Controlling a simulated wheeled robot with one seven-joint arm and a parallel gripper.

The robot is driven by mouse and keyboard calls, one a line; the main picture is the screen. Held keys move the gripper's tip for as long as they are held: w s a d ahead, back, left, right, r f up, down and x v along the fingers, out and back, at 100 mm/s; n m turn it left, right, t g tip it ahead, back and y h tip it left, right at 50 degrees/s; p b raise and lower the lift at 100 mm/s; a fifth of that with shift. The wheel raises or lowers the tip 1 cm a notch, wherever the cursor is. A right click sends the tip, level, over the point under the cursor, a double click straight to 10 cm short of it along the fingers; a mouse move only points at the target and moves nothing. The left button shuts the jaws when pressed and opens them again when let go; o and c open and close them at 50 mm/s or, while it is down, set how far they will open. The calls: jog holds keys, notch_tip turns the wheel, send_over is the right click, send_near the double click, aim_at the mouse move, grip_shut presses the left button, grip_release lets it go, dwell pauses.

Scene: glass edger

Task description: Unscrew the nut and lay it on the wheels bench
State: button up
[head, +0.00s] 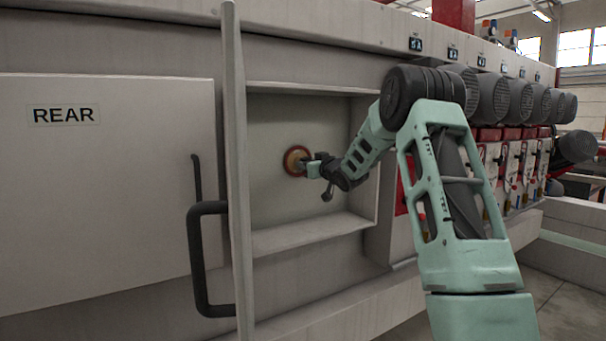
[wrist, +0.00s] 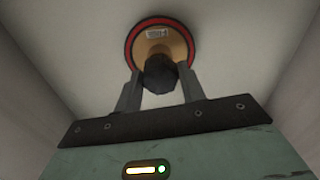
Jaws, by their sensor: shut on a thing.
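A round tan wheel with a red rim (head: 296,160) sits on the back wall of an open recess in the machine. It also shows in the wrist view (wrist: 180,45), with a small white label on its face. A dark nut (wrist: 160,72) is at the wheel's centre. My gripper (wrist: 158,88) is shut on the nut, one finger on each side. In the head view my gripper (head: 310,167) reaches in from the right and partly hides the wheel and nut. I see no wheels bench.
The recess has a lower ledge (head: 310,232) and side walls close around my gripper. An upright door edge with a black handle (head: 205,260) stands at its left, beside a panel marked REAR (head: 100,180). Several grey motors (head: 520,100) line the machine at right.

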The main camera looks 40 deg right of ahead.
jog(key=shift+n+b, duration=4.3)
jog(key=shift+n, duration=0.8)
jog(key=o, duration=0.9)
